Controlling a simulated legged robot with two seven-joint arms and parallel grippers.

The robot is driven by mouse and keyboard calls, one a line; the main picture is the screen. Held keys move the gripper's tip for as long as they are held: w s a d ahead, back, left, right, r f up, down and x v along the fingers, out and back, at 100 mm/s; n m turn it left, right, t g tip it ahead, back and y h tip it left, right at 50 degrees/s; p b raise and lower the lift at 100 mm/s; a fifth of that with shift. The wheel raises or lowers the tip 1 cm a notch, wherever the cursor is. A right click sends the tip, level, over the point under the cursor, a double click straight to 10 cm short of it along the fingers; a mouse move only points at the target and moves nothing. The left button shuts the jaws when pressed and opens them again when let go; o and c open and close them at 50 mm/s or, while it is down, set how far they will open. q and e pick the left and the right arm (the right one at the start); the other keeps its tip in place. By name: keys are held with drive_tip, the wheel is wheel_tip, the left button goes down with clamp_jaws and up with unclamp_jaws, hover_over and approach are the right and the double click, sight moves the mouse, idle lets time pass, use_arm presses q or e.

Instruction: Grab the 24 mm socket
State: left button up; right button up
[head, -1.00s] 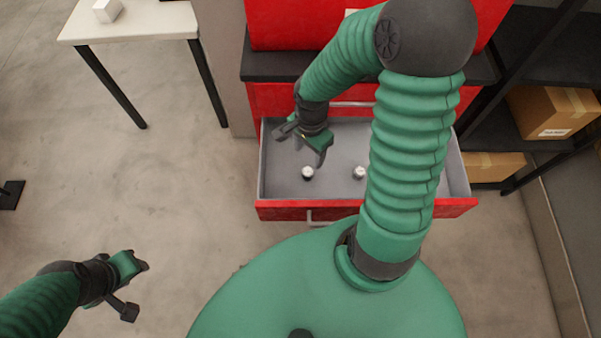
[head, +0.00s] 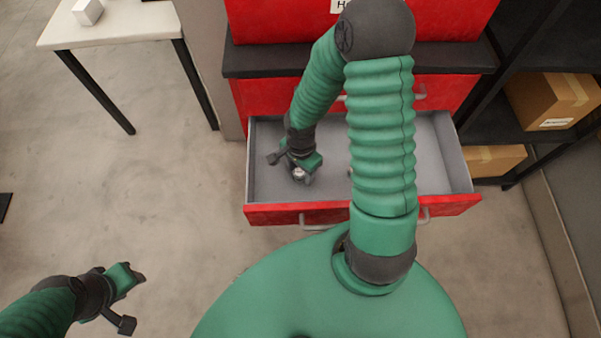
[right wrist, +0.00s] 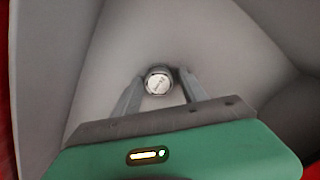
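A small silver socket (head: 298,174) stands in the open grey drawer (head: 263,180), at its left side. In the right wrist view the socket (right wrist: 158,81) shows its round marked end, but I cannot read the size. My right gripper (head: 299,172) is down in the drawer at this socket. In the right wrist view its two fingers (right wrist: 160,84) stand either side of the socket, apart, with narrow gaps showing. A second socket (head: 350,172) is almost wholly hidden behind my right arm. My left gripper (head: 136,298) is open and empty over the floor, away from the drawer.
The red cabinet (head: 265,98) with a dark ledge rises behind the drawer. A white table (head: 120,25) with a small white box (head: 88,11) stands at the upper left. A dark shelf with cardboard boxes (head: 552,100) is on the right. The drawer's right part is clear.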

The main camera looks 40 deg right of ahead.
drive_tip(key=shift+a+r, duration=0.1)
drive_tip(key=shift+a, duration=0.25)
drive_tip(key=c, duration=1)
clamp_jaws()
drive_tip(key=shift+d, duration=0.2)
